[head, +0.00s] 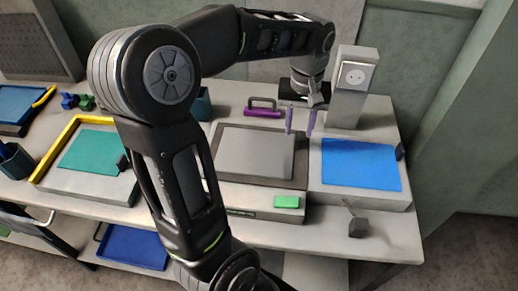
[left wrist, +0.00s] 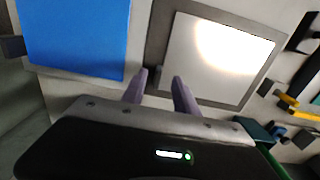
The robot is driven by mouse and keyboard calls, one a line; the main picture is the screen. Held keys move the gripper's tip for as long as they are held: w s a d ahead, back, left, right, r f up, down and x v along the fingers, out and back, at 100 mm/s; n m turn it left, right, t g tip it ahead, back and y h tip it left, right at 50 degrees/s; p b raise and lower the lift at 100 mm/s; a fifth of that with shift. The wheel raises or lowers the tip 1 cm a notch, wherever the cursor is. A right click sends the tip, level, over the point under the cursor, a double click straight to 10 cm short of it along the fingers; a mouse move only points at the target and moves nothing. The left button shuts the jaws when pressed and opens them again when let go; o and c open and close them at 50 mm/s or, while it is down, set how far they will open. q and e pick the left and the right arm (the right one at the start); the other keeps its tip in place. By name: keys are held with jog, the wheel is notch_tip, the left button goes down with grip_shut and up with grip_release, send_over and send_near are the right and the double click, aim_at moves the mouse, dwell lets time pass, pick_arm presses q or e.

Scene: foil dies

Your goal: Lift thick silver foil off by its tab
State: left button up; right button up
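The silver foil (head: 255,152) lies as a flat grey sheet on the middle die block (head: 228,195). In the left wrist view the foil (left wrist: 212,58) shines brightly. A small dark piece, apparently its tab (head: 302,140), is at the foil's right edge. My left gripper (head: 299,126) is open and empty, pointing down near that edge. In the left wrist view its two fingers (left wrist: 160,84) stand apart at the gap between the silver and blue sheets. I cannot tell how high they are above the tab. My right gripper is not in view.
A blue sheet (head: 360,164) lies on the right block, a teal sheet (head: 90,152) on the left one with a yellow edge. A grey post (head: 352,88) with a dial stands behind. A purple handle (head: 262,108) and green block (head: 287,202) are close by.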

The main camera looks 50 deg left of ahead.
aim_at(298, 140)
pick_arm(q)
notch_tip(298, 140, down, 4)
jog(key=shift+w+f+p, duration=0.1)
jog(key=shift+f+p, duration=0.05)
jog(key=shift+p, duration=0.15)
dwell(0.4)
grip_shut()
dwell(1.3)
